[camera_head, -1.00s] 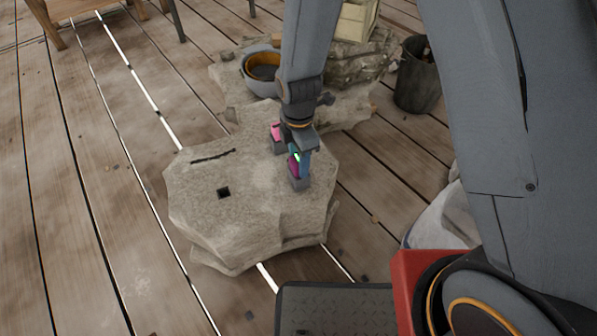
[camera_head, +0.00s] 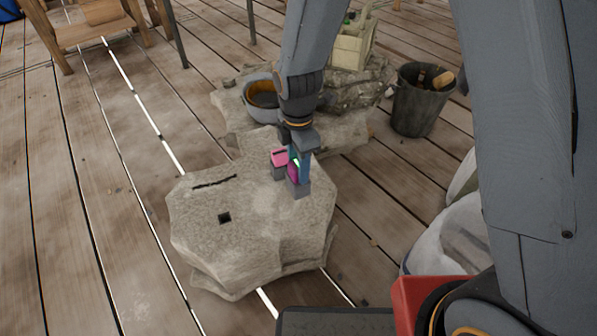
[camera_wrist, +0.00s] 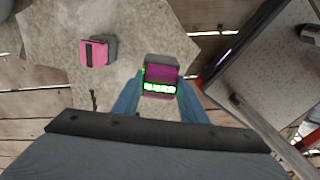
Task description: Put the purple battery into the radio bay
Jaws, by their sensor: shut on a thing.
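The purple battery (camera_head: 293,173) has a grey end and is between the fingers of my gripper (camera_head: 300,168), which is shut on it. In the wrist view the battery (camera_wrist: 161,72) shows a lit green strip, with the blue fingers on either side. It is over the right part of the pale stone slab (camera_head: 260,220); any gap below it is hard to tell. A pink block with a grey lower part (camera_head: 279,158) stands on the slab just left of it. A pale boxy thing (camera_head: 353,45) at the back may be the radio; its bay is not clear.
A dark bucket (camera_head: 420,100) stands at the right. Plank floor at the left is clear.

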